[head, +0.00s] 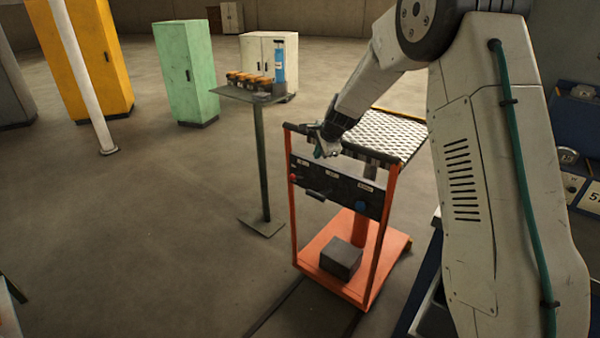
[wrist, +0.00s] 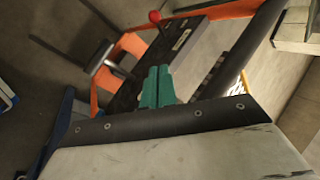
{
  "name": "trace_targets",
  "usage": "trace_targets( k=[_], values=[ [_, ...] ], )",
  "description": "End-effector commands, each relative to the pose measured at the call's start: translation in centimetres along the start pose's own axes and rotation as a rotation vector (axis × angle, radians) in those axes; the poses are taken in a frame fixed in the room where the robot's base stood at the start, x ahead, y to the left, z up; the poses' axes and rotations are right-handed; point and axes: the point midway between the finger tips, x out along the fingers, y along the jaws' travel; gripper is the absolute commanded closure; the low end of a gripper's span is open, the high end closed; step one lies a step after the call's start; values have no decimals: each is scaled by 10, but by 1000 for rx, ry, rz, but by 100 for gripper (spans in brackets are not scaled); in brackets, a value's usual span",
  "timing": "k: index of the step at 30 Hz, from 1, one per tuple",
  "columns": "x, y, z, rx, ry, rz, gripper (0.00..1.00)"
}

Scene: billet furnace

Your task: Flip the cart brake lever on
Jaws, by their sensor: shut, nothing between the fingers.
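The orange cart (head: 378,240) stands in the middle of the head view, with a dark control panel (head: 340,190) across its front. The panel carries a red knob (head: 293,178) at the left, a black handle (head: 318,195) in the middle and a blue knob (head: 361,206) at the right. Small labels sit above them, too small to read, so I cannot tell which is the brake lever. In the wrist view the red ball (wrist: 155,16) and the grey handle (wrist: 101,57) show beyond my fingers. My gripper (head: 319,152), with green fingers (wrist: 157,85), is shut and empty above the panel's upper edge.
A mesh tray (head: 385,133) tops the cart, and a dark block (head: 341,259) lies on its lower deck. A post table (head: 262,165) with several small items stands behind left. A blue bench (head: 575,120) is at the right.

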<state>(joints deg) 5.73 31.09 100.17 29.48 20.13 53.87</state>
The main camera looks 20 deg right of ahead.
Motion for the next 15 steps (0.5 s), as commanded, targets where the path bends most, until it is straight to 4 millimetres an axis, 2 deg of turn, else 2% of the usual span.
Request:
trace_targets(
  k=[5, 8, 15],
  values=[
    [3, 0, 0, -2, -1, 1, 100],
    [14, 1, 0, -2, -1, 2, 100],
    [62, 2, 1, -3, -1, 4, 100]
  ],
)
